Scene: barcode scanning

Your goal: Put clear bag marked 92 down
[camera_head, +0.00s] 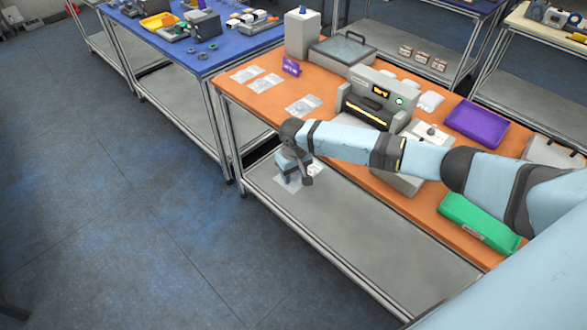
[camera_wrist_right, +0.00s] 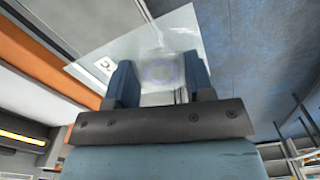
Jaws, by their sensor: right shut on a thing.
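My right gripper (camera_head: 297,178) is over the front edge of the orange table, in front of the grey machine. It is shut on a clear bag (camera_head: 287,184), which shows beneath and beside the fingers. In the right wrist view the clear bag (camera_wrist_right: 155,52) spreads out between and beyond the two blue fingers of the right gripper (camera_wrist_right: 160,82). A faint ring shape shows inside the bag, with a small dark mark on a white label at its left; the number cannot be read. My left gripper is not in view.
The orange table (camera_head: 232,95) carries other clear bags (camera_head: 304,105), a purple sign (camera_head: 291,66), a grey machine with a lit slot (camera_head: 372,97), a purple tray (camera_head: 478,122) and a green bin (camera_head: 478,222). A grey lower shelf (camera_head: 330,228) lies under the table's front. A blue table stands behind.

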